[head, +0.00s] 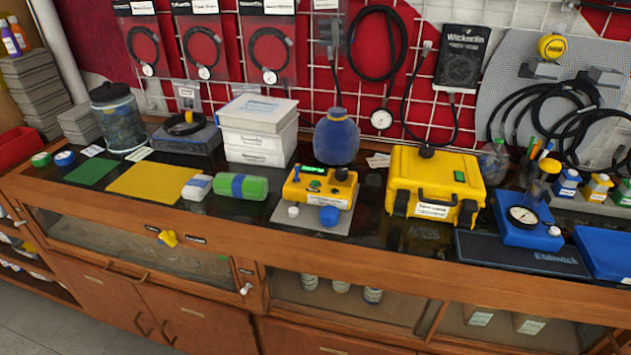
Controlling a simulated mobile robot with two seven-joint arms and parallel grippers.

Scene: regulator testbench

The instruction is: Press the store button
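A yellow instrument box (318,188) stands on the counter near the middle of the head view. It has a small lit green display on its top, with a dark knob at the right and small coloured controls at the left. I cannot read which control is the store button. A round blue part (329,216) and a small white round part (293,212) sit at its front, on or just above a grey mat (345,223). Neither of my grippers is in view.
A yellow case (434,187) stands right of the box, and a green roll (241,187) lies to its left. A blue vase-like vessel (336,138) stands behind it. A blue gauge unit (525,220) is further right. The wooden counter edge (300,258) runs along the front.

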